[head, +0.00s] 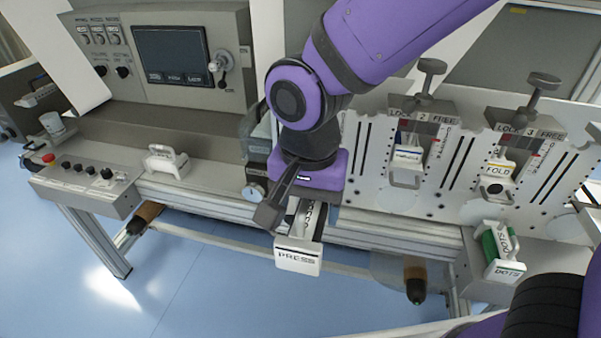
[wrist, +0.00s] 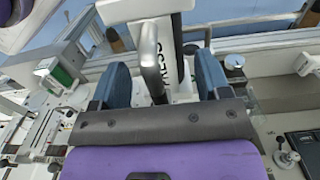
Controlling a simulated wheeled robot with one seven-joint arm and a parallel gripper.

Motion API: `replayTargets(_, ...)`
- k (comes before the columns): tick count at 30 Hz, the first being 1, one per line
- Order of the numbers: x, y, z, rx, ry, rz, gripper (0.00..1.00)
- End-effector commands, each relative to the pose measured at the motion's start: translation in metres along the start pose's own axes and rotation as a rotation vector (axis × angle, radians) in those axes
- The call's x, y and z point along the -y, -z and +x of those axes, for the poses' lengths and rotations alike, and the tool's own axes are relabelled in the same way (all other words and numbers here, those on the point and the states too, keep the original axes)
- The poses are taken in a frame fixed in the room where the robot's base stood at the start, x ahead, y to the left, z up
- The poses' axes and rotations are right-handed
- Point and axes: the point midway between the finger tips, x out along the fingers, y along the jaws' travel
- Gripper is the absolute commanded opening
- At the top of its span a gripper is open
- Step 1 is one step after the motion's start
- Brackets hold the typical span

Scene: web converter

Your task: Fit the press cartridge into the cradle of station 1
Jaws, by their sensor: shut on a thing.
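The press cartridge (head: 298,258) is a white block lettered PRESS, in front of the bench edge in the head view, below my gripper (head: 283,208). In the wrist view, its white body (wrist: 172,22) and grey handle (wrist: 150,58) show between the blue fingers of my gripper (wrist: 162,78). My gripper is shut on the cartridge by its handle. The cartridge hangs over the front of the bench, clear of the floor. The cradle of station 1 is hidden behind my arm and gripper in the head view, and I cannot make it out in the wrist view.
Station 2 (head: 423,110) and station 3 (head: 525,125), with clamp knobs, hold cartridges to the right. A green-sided DOTS cartridge (head: 503,268) stands at the lower right. A white handled piece (head: 166,160) and a button box (head: 90,185) are on the left. The bench front is open.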

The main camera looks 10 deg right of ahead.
Motion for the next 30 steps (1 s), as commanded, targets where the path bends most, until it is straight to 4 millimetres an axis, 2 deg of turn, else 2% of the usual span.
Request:
replayTargets(5,0.006,0.018,0.002,0.0,0.001,0.003,0.31)
replayTargets(15,0.026,0.091,0.009,0.0,0.0,0.004,0.31)
replayTargets(21,0.036,0.127,0.013,0.0,-0.001,0.003,0.31)
replayTargets(30,0.042,0.146,0.014,0.0,0.001,0.001,0.31)
